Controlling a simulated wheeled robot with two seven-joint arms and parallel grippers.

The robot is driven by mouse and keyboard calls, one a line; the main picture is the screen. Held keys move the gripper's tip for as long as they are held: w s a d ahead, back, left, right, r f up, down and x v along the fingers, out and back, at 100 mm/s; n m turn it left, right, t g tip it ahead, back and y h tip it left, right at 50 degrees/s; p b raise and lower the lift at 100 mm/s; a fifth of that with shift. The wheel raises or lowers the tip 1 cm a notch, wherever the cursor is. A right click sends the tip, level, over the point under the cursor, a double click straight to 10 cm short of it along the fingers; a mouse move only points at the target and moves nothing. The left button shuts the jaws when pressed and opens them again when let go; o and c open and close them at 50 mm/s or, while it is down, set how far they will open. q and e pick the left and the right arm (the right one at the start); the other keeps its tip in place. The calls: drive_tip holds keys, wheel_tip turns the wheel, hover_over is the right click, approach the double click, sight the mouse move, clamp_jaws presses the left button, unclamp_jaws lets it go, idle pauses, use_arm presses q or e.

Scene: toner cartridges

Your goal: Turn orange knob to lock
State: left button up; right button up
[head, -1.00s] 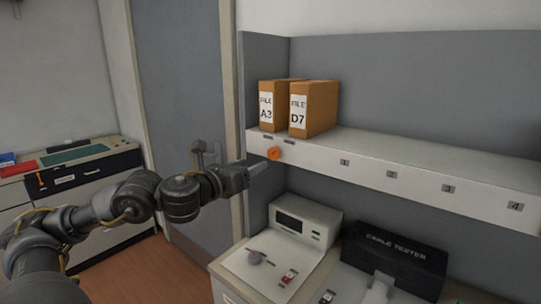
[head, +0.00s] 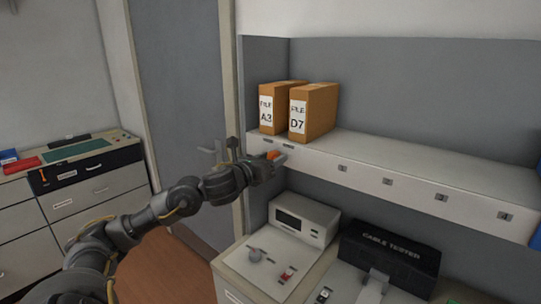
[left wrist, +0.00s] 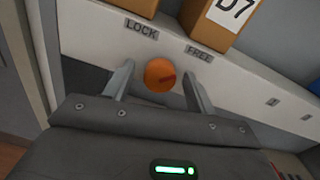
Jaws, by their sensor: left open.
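The orange knob (head: 272,155) is on the front face of the shelf, below the files. In the left wrist view the round knob (left wrist: 160,75) has a red pointer mark aimed to the right and slightly up, on the side of the FREE label (left wrist: 199,54). The LOCK label (left wrist: 141,28) is at the upper left of the knob. My left gripper (head: 270,163) is open, with its fingers on either side of the knob in the left wrist view; I cannot tell if they touch it. My right gripper is not in view.
File boxes A3 (head: 266,112) and D7 (head: 312,112) stand on the shelf (head: 420,178) above the knob. Below are a white device (head: 303,220) and the black cable tester (head: 390,245). A door with a handle (head: 212,152) is behind my left arm.

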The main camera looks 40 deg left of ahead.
use_arm(q)
drive_tip(key=shift+w, duration=0.1)
drive_tip(key=shift+c, duration=0.5)
drive_tip(key=c, duration=0.9)
